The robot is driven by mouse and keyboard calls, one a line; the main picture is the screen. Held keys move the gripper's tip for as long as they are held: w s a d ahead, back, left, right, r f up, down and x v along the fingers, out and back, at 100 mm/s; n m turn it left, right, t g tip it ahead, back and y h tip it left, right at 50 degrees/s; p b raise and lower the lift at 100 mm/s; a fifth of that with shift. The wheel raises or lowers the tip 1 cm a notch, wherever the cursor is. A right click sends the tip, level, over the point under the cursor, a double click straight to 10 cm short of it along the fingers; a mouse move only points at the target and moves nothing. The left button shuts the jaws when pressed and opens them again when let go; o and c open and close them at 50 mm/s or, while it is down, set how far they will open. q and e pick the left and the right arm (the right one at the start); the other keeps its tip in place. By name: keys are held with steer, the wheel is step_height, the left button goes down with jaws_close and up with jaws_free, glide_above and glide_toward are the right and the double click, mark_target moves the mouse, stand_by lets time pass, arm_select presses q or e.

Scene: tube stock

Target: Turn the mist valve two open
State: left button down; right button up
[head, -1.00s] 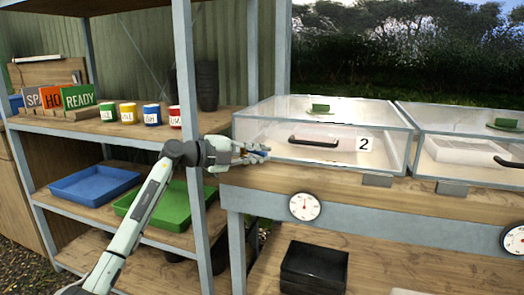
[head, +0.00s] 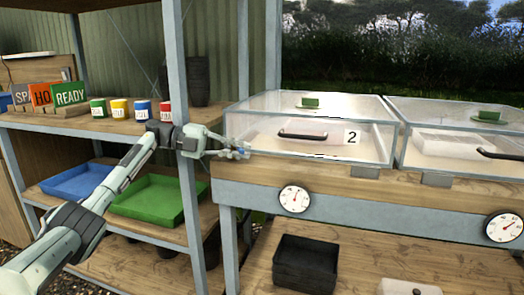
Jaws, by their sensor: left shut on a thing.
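The clear propagator box marked 2 (head: 376,151) stands on the wooden bench with its lid down. My left arm reaches in from the left across the shelf. My left gripper (head: 238,149) is at the box's front left corner, shut on the small handle of mist valve two, which its fingers almost wholly hide. How far the valve is turned cannot be told. A round dial (head: 293,199) with a red needle is on the bench front below box 2. My right gripper is not in view.
A second clear box (head: 470,163) stands to the right, with another dial (head: 504,226) below. A shelf post (head: 177,75) stands close to my left arm. The shelf holds coloured pots, signs, a blue tray (head: 78,183) and a green tray (head: 150,201). A black crate (head: 305,262) sits on the lower shelf.

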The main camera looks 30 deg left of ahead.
arm_select(q)
steer(key=shift+a, duration=0.1)
stand_by(0.4)
steer(key=c, duration=1.6)
jaws_free()
steer(key=shift+o, duration=0.2)
steer(key=shift+r, duration=0.1)
